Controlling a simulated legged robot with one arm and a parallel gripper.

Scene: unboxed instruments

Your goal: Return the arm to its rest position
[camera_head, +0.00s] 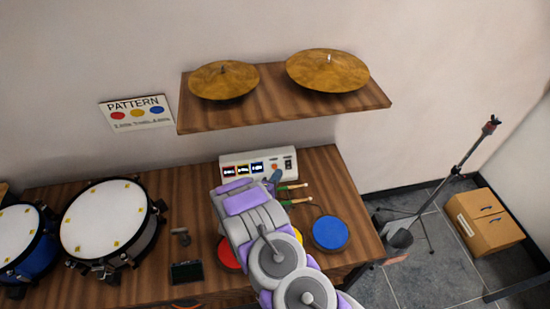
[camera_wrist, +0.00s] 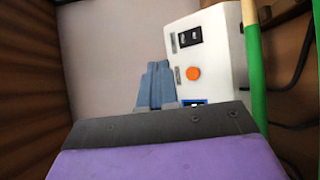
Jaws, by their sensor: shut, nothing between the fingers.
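My gripper (camera_head: 273,177) is at the end of my purple and grey arm, which reaches up over the table in the head view. In the wrist view, its blue-grey fingers (camera_wrist: 156,86) are together and hold nothing. They are in front of the white control box (camera_wrist: 215,60), close to its orange button (camera_wrist: 194,73) and black switch (camera_wrist: 190,36). I cannot tell whether they touch the box. In the head view, the control box (camera_head: 258,164) stands at the back of the table, and my arm hides part of the pads in front of it.
Green-handled sticks (camera_head: 292,187) lie right of my gripper. A blue pad (camera_head: 330,232) and red pad (camera_head: 226,254) flank my arm. Drums (camera_head: 108,218) stand left. Cymbals (camera_head: 327,70) sit on a shelf (camera_head: 270,112) above.

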